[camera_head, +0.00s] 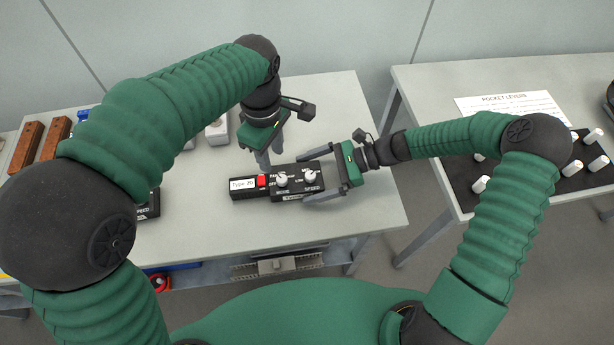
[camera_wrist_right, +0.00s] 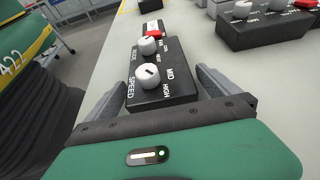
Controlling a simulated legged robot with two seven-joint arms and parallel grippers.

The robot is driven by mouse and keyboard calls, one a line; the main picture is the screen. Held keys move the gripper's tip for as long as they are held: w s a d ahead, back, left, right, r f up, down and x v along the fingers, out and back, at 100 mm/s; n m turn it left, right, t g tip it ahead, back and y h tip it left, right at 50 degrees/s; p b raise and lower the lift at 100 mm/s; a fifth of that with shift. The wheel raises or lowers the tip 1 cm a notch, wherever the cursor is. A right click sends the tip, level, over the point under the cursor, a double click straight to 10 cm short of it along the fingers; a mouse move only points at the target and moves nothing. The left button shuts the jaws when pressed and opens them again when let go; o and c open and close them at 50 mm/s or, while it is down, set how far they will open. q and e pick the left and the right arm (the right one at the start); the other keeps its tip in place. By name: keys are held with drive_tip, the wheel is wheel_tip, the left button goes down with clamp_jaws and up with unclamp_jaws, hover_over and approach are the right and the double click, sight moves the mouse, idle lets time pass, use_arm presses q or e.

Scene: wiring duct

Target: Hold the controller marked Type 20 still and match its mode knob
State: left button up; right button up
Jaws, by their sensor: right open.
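The black controller labelled Type 20 (camera_head: 243,197) lies on the bench with a red button, a mode knob (camera_head: 282,180) and a speed knob (camera_head: 309,177). My right gripper (camera_head: 304,182) is open, its fingers on either side of the controller's speed end. The right wrist view shows the controller (camera_wrist_right: 165,97) between the fingers, with gaps beside it, the speed knob (camera_wrist_right: 148,76) nearer and the mode knob (camera_wrist_right: 149,46) farther. My left gripper (camera_head: 268,160) points down just behind the controller, near the mode knob. Its jaw gap is unclear.
Another black controller (camera_head: 150,207) is partly hidden by my left arm. In the wrist view a black controller (camera_wrist_right: 262,34) stands at upper right. Brown blocks (camera_head: 27,146) lie far left. A second table with a printed sheet (camera_head: 505,106) is on the right.

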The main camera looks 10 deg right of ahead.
drive_tip(key=shift+a+f, duration=0.2)
drive_tip(key=shift+a, duration=0.25)
drive_tip(key=shift+d+f, duration=0.1)
drive_tip(key=shift+f, duration=0.05)
drive_tip(key=shift+d, duration=0.95)
drive_tip(key=shift+c, duration=0.3)
drive_tip(key=shift+a, duration=0.1)
drive_tip(key=shift+c, duration=1.2)
drive_tip(key=shift+a, duration=0.75)
drive_tip(key=c, duration=0.7)
drive_tip(key=shift+d, duration=0.1)
drive_tip(key=c, duration=0.5)
drive_tip(key=o, duration=0.8)
drive_tip(key=shift+d, duration=0.5)
drive_tip(key=c, duration=0.5)
drive_tip(key=shift+a, duration=0.15)
drive_tip(key=c, duration=0.4)
use_arm(q)
drive_tip(key=shift+d, duration=0.7)
use_arm(e)
drive_tip(key=shift+a, duration=0.25)
use_arm(q)
drive_tip(key=shift+d, duration=0.25)
use_arm(e)
drive_tip(key=shift+d, duration=0.25)
